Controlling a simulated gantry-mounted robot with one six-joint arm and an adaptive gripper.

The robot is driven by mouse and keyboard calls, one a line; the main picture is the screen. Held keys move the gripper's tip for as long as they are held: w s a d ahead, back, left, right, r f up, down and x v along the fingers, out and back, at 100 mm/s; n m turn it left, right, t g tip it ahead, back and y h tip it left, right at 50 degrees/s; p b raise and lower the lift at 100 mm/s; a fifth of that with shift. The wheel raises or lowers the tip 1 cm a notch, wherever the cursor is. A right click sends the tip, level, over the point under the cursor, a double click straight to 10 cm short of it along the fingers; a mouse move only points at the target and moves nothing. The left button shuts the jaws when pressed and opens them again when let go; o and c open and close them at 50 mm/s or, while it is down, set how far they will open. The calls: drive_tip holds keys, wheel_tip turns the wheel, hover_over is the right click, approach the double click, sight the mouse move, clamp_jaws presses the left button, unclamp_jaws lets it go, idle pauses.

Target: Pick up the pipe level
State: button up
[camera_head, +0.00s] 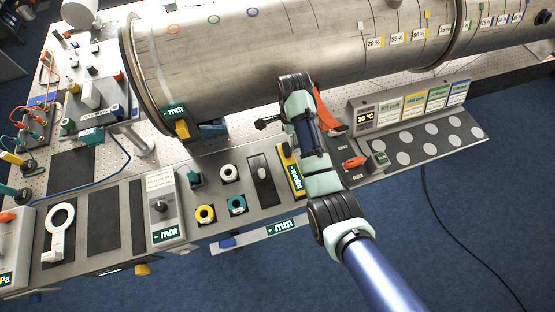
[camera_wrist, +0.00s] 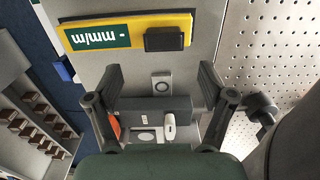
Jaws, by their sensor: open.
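The yellow tool with a green "mm/m" label (camera_head: 290,171), which I take to be the pipe level, lies on the grey bench panel just left of my arm. In the wrist view the level (camera_wrist: 150,32) lies across the top, with a black block on its right end. My gripper (camera_wrist: 160,78) is open, with its two fingertips apart and short of the level. Nothing is held. A dark grey bar (camera_wrist: 150,108) with a white knob shows between the fingers. In the head view my arm hides the fingertips.
A large steel pipe (camera_head: 270,55) lies above the panel. Another green-labelled yellow tool (camera_head: 182,129) sits by its left end. Yellow and teal rings (camera_head: 205,213), a black-topped holder (camera_head: 262,178) and a display box (camera_head: 365,117) are close by. Perforated plate (camera_wrist: 280,60) lies right.

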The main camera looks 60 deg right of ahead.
sight(288, 147)
drive_tip(key=shift+d+f, duration=0.15)
drive_tip(key=shift+f, duration=0.05)
drive_tip(key=shift+s+d+f, duration=0.1)
drive_tip(key=shift+d+f, duration=0.1)
drive_tip(key=shift+f, duration=0.85)
drive_tip(key=shift+w+a+f+b, duration=0.1)
drive_tip(key=shift+f+b, duration=0.15)
drive_tip(key=shift+f, duration=1.15)
drive_tip(key=shift+w+a+f+b, duration=0.1)
drive_tip(key=shift+f+b, duration=0.15)
drive_tip(key=shift+f, duration=1.1)
drive_tip(key=c, duration=1.5)
drive_tip(key=shift+r, duration=0.1)
wheel_tip(288, 147, up, 20)
drive_tip(key=p, duration=0.8)
drive_tip(key=shift+p, duration=0.3)
